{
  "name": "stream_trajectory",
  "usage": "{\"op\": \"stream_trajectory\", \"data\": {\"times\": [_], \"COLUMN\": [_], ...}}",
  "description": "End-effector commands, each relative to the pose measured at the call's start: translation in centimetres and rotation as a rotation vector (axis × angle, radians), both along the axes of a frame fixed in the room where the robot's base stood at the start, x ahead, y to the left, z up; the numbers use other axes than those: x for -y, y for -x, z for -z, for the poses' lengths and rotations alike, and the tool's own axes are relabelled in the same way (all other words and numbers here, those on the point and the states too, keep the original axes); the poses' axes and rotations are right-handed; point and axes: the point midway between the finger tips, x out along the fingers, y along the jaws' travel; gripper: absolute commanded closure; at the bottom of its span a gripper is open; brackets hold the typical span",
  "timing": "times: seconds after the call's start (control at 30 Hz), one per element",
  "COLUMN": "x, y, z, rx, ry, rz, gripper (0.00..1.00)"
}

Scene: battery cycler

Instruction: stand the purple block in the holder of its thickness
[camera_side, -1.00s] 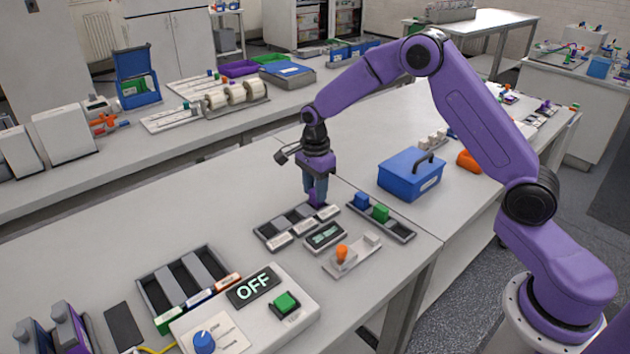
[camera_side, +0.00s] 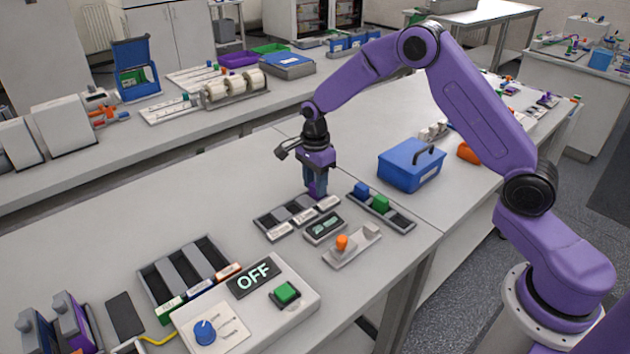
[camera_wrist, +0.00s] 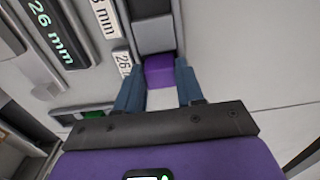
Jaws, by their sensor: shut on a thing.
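The purple block (camera_side: 317,191) is between the fingers of my gripper (camera_side: 316,180), which is shut on it. It is at the back right end of the dark three-slot holder (camera_side: 264,223). In the wrist view the purple block (camera_wrist: 159,70) lies between the two blue fingertips (camera_wrist: 158,90), in line with the end slot, beside a label that starts with 26. I cannot tell whether its bottom is inside the slot or just above it. A gauge display (camera_wrist: 52,32) reads 26 mm.
A tray with a blue block (camera_side: 361,189) and a green block (camera_side: 381,203) is close on the right. A grey fixture with an orange knob (camera_side: 342,242) and the OFF control box (camera_side: 300,312) stand in front. A blue lidded box (camera_side: 409,170) is behind right.

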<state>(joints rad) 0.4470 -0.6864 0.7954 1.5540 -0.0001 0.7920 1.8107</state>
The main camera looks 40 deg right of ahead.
Motion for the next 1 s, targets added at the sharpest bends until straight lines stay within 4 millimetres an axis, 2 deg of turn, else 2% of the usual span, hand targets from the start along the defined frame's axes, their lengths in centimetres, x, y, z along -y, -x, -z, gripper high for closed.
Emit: {"op": "stream_trajectory", "data": {"times": [0.03, 0.07, 0.13, 0.17, 0.43, 0.57, 0.77, 1.0], "x": [0.0, 0.0, 0.0, 0.0, 0.0, -0.1, -0.1, -0.1], "y": [0.0, 0.0, 0.0, 0.0, 0.0, 0.0, -0.1, -0.1], "z": [0.1, 0.1, 0.1, 0.1, 0.0, -0.7, -3.9, -9.1], "rx": [0.000, 0.000, 0.000, 0.000, 0.000, 0.002, 0.005, 0.006], "ry": [0.000, 0.000, 0.000, 0.000, 0.000, 0.000, -0.001, -0.001], "rz": [0.000, 0.000, -0.001, -0.001, -0.001, -0.001, 0.000, -0.001], "gripper": [0.97, 0.60, 0.37, 0.33, 0.33, 0.33, 0.33, 0.33]}}
